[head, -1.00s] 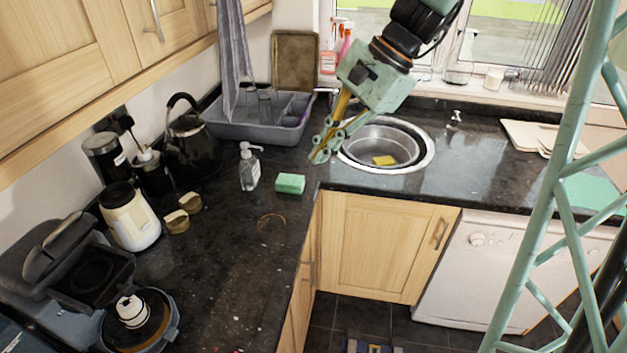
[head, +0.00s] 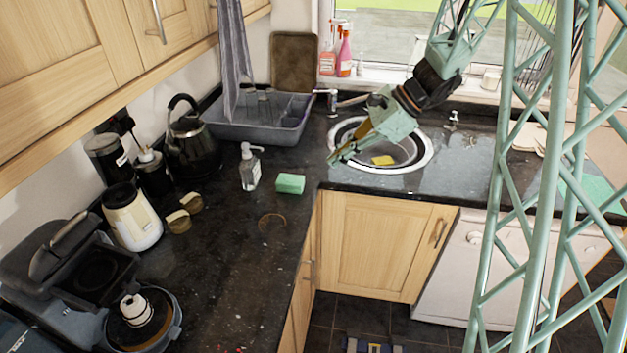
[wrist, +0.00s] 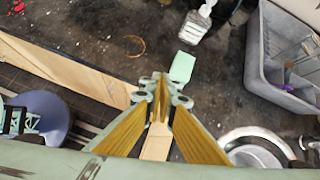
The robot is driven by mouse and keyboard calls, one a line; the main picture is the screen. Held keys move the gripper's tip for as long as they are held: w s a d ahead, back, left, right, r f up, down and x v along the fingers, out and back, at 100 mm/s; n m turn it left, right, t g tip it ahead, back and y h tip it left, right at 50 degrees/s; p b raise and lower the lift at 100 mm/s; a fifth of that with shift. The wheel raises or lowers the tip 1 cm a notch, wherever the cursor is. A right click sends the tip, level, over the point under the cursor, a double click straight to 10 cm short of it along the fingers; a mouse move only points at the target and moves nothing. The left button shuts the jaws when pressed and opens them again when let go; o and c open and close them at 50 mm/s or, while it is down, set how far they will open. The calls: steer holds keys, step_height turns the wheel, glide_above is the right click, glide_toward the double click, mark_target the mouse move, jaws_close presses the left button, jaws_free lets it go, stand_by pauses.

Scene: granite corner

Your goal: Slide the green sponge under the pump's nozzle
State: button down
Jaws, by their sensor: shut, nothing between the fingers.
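The green sponge (head: 290,184) lies flat on the dark granite counter near its inner corner. The clear pump bottle (head: 249,168) with a white pump head stands upright, left of and slightly behind the sponge, with a gap between them. Its nozzle points right, toward the sponge's side. My gripper (head: 335,158) is shut and empty, above the counter by the sink's left edge, right of and apart from the sponge. In the wrist view the sponge (wrist: 182,67) shows just beyond my fingertips (wrist: 160,88), and the bottle (wrist: 195,25) stands farther off.
The sink (head: 418,160) holds a yellow sponge (head: 382,160). A grey dish rack (head: 262,122) stands behind the bottle. A kettle (head: 192,145), a cream jar (head: 132,217) and small brown pots (head: 185,210) stand left. The counter in front of the sponge is mostly clear.

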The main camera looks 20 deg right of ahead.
steer(key=w+d+f+m+t, duration=0.1)
steer(key=w+d+f+m, duration=0.2)
steer(key=f, duration=0.3)
steer(key=shift+w+d, duration=0.2)
steer(key=shift+d, duration=0.7)
steer(key=shift+a+f, duration=0.1)
steer(key=shift+f, duration=0.1)
steer(key=b, duration=0.1)
glide_toward(303, 184)
step_height(303, 184, down, 5)
steer(key=a, duration=0.2)
steer(key=shift+w+a+r, duration=0.25)
steer(key=shift+w+a, duration=0.5)
steer(key=shift+w, duration=0.05)
steer(key=shift+w, duration=0.1)
